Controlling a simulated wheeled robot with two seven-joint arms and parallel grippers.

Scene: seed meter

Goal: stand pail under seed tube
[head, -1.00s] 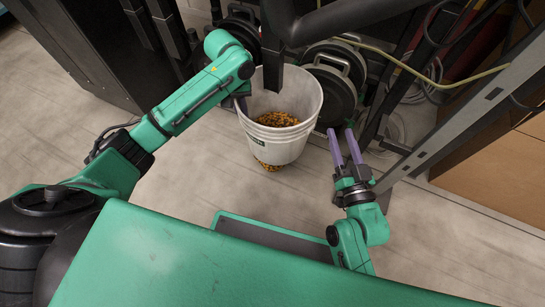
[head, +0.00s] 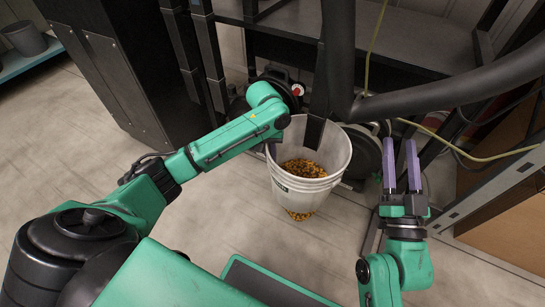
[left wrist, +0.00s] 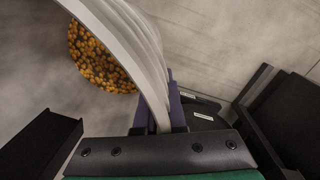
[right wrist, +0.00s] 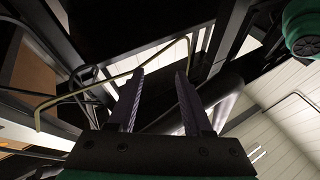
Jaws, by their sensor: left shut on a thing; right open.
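The white pail (head: 318,195) stands upright or hangs close to the floor; its base contact is hard to see. Orange-yellow seeds (head: 302,168) lie inside it, and a small seed pile (head: 300,215) shows at its foot. The black seed tube (head: 319,95) comes down from above, its lower end over the pail's mouth. My left gripper (head: 273,148) is shut on the pail's left rim; the left wrist view shows its purple fingers (left wrist: 159,112) on both sides of the wall. My right gripper (head: 402,165) is open and empty, right of the pail.
Black wheels (head: 362,150) and dark machine frame stand close behind the pail. A thick black bar (head: 440,82) and a yellow-green hose (head: 460,152) run above right. A grey slanted beam (head: 485,190) stands at right. The floor left of the pail is clear.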

